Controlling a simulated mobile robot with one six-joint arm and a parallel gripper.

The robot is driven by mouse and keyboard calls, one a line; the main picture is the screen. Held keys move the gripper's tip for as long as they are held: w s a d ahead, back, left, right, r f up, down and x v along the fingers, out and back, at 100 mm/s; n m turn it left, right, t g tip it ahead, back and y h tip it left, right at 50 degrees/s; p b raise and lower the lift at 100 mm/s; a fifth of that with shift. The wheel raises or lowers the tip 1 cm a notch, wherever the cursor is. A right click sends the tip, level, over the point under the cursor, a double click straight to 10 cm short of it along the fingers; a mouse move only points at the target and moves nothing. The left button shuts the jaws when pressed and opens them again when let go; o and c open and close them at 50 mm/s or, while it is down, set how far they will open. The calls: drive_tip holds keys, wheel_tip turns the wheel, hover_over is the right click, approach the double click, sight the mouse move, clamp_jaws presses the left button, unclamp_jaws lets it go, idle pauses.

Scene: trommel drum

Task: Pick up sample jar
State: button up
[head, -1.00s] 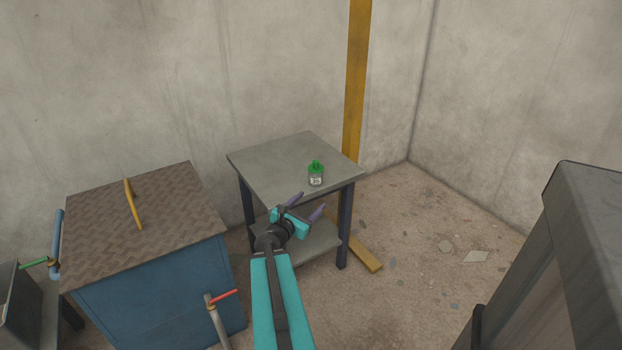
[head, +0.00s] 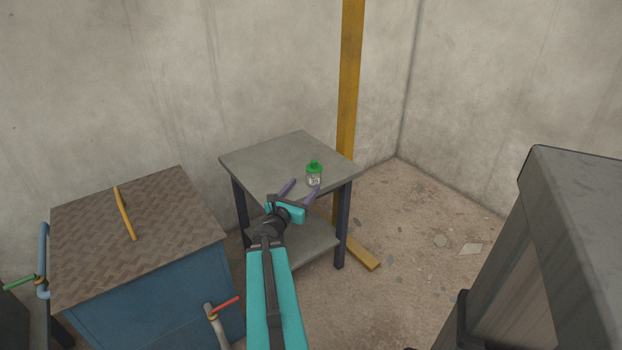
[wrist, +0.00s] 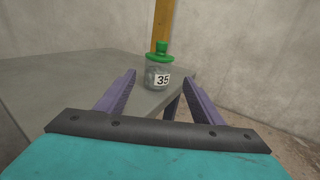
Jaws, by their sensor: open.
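The sample jar (head: 314,177) is a small clear jar with a green lid, standing upright near the front right corner of a grey table (head: 270,165). In the wrist view the jar (wrist: 159,75) shows a white label with the number 35 and sits beyond the fingertips, between their lines. My gripper (head: 301,190) is open, with its two purple fingers spread and pointing towards the jar at the table's front edge. In the wrist view nothing is between the fingers of my gripper (wrist: 159,82). The jar looks apart from both fingers.
A blue cabinet (head: 150,295) with a brown patterned top and a yellow handle (head: 125,213) stands at the left. A red-handled valve (head: 224,304) is in front of it. A yellow post (head: 349,90) rises behind the table. A large grey structure (head: 590,200) stands at the right.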

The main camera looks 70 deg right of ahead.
sight(311, 177)
drive_tip(key=shift+w+d+f+b, duration=0.1)
drive_tip(key=shift+d+f+b, duration=0.1)
drive_tip(key=shift+b, duration=0.45)
drive_tip(key=shift+d+b, duration=0.2)
drive_tip(key=shift+b, duration=0.65)
drive_tip(key=d+b, duration=0.2)
drive_tip(key=b, duration=0.6)
drive_tip(key=shift+s+d+r+b, duration=0.1)
drive_tip(key=shift+s+d+b, duration=0.1)
drive_tip(key=shift+d, duration=1.25)
drive_tip(key=shift+s+d+r+b, duration=0.1)
drive_tip(key=shift+d+b, duration=0.05)
drive_tip(key=shift+d, duration=1.3)
drive_tip(key=shift+d+f+b, duration=0.2)
drive_tip(key=shift+d+b, duration=0.45)
drive_tip(key=shift+d, duration=1.95)
